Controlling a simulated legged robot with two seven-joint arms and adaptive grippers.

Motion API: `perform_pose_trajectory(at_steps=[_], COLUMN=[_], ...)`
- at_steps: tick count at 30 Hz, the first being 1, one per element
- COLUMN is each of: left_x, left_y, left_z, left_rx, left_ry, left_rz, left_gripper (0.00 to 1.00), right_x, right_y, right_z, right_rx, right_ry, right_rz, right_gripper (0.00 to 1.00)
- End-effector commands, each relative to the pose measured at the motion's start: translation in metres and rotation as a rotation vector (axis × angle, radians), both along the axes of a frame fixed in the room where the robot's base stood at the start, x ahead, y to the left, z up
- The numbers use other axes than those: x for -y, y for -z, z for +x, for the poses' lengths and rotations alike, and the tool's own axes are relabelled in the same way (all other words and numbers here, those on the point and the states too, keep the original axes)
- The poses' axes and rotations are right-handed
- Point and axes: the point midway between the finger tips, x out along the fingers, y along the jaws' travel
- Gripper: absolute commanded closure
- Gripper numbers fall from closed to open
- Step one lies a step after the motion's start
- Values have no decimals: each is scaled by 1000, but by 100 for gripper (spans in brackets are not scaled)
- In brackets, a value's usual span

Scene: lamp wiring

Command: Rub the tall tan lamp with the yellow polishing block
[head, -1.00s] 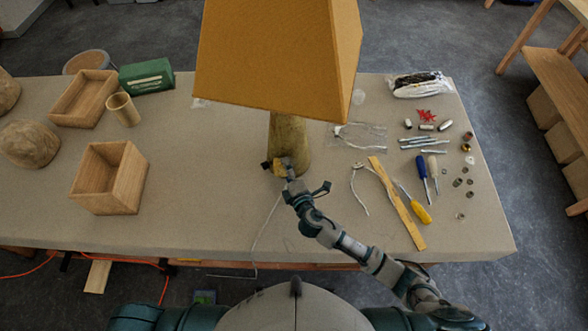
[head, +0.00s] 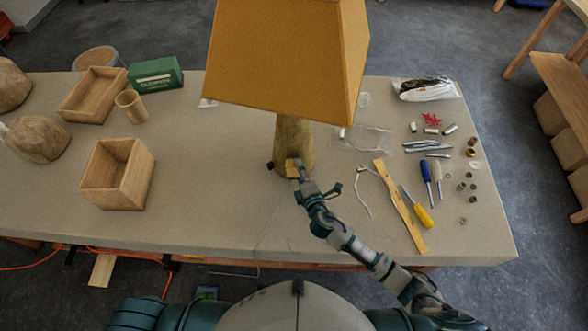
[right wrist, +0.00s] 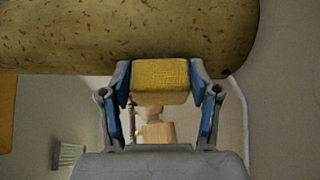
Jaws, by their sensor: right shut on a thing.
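The tall tan lamp stands upright on the table, with a wide orange-tan shade (head: 285,60) over a tan base (head: 293,138). The speckled base also fills the top of the right wrist view (right wrist: 130,35). My right gripper (head: 293,170) is at the front of the lower base. It is shut on the yellow polishing block (right wrist: 160,80), held between its two blue-padded fingers. The block's far side is against or very close to the base; I cannot tell if it touches. My left gripper does not show.
An open wooden box (head: 118,175), a wooden tray (head: 92,95), a wooden cup (head: 131,106) and a green box (head: 156,74) stand at left. Screwdrivers (head: 426,182), a wooden ruler (head: 400,205) and small parts lie at right. The table front left of the lamp is fairly clear.

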Motion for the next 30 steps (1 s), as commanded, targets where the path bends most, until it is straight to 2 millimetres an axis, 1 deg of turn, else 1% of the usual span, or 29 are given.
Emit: perform_pose_trajectory(at_steps=[9, 13, 18, 22, 28, 30], left_x=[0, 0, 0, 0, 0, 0], left_y=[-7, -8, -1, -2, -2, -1], left_z=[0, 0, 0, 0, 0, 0], left_rx=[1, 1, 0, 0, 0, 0], left_ry=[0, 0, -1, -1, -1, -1], left_rz=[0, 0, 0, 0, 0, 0], left_gripper=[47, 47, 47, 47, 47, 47], right_x=[28, 34, 33, 30, 14, 6], right_y=[0, 0, 9, 9, 8, 7], right_z=[-1, -1, -1, 0, 2, 3], right_rx=[0, 1, -1, 0, 1, 1], right_ry=[5, 4, 1, 1, 0, -1], right_rz=[-4, -2, 0, 0, 1, 2], right_gripper=[77, 77, 77, 77, 76, 88])
